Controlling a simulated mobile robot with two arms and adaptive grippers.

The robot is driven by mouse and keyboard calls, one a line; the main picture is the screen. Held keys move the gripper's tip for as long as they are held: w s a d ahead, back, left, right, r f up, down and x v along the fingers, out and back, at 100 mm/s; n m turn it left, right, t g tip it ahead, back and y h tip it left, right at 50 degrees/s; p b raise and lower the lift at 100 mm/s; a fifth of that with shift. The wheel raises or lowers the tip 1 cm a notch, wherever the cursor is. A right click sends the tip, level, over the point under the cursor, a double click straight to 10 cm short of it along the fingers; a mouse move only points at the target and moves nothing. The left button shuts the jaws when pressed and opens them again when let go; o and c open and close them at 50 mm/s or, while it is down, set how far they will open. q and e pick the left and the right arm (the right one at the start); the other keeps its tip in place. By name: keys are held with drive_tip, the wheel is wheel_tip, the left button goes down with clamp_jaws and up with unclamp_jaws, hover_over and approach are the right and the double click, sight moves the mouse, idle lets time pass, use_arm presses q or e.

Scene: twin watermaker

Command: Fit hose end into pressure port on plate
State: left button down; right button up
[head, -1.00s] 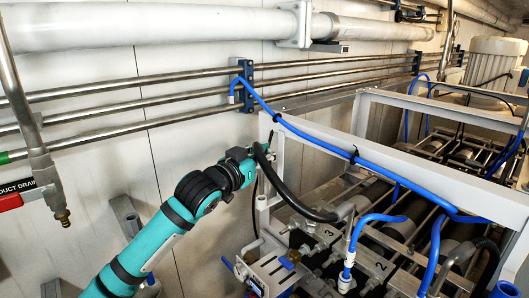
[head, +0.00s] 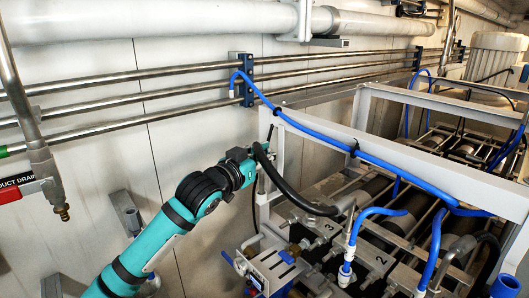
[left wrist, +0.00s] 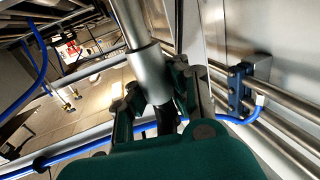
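The hose is black (head: 284,188). It runs from my left gripper (head: 258,152) in an arc down to the steel fittings by the number 3. In the left wrist view, the two fingers of the left gripper (left wrist: 158,98) close on both sides of a silver metal hose end (left wrist: 152,78), with a dark part showing below it. The far tip of the hose end is out of that picture. A small grey plate (head: 262,272) with blue-handled fittings stands below the gripper, apart from it. I cannot make out the pressure port on it. My right gripper is not in view.
A white frame (head: 340,138) with a blue hose (head: 318,134) along it stands right of the gripper. Wall pipes pass through a blue clamp block (head: 241,80) above. A drain pipe (head: 45,172) hangs at left. Open wall space lies left of my arm.

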use_arm(q)
drive_tip(key=shift+f, duration=0.55)
drive_tip(key=shift+f+b, duration=0.3)
drive_tip(key=shift+f, duration=0.05)
drive_tip(key=c, duration=1.3)
unclamp_jaws()
drive_tip(key=v, duration=1.2)
